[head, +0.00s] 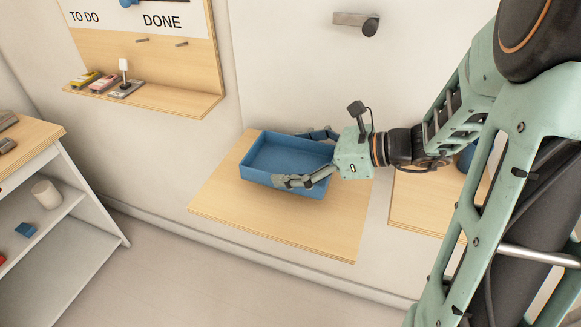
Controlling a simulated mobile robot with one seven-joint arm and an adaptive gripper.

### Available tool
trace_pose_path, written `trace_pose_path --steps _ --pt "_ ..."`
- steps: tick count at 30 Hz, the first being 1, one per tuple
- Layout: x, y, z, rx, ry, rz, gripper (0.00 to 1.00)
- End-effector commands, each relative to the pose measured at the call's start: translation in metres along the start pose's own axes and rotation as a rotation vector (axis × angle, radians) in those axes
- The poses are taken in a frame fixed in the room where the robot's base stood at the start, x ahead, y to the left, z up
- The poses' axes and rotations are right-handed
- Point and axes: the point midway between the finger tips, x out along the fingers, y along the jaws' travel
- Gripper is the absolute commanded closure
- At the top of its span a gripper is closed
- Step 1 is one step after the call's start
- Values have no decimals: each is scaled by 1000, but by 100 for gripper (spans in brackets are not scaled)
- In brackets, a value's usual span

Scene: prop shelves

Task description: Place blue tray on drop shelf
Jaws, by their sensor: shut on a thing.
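The blue tray (284,159) is a shallow, empty, open box in the middle of the head view. It is over the light wooden wall shelf (280,224), towards its back left part. The tray looks level; I cannot tell whether it rests on the shelf or hangs just above it. My gripper (306,158) reaches in from the right, with one finger on the tray's near side and one at its far side, shut on the tray. The fingers hide parts of its right end.
A wooden board marked TO DO and DONE (139,22) has a ledge with small items (104,84). A grey peg (356,22) sticks out of the wall above. A second wooden shelf (424,203) is at right, partly behind my arm. A white shelf unit (62,217) stands at left.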

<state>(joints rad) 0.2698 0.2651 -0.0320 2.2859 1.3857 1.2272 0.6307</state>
Motion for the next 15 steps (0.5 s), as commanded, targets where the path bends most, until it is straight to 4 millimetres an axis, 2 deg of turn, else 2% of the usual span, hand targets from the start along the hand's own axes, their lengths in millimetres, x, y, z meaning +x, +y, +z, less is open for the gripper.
trace_pose_path --steps 3,6,15 --pt "10 0 -20 5 0 1 34" --pt "13 0 -30 2 0 1 34" --pt "14 -1 -30 -1 0 0 34"
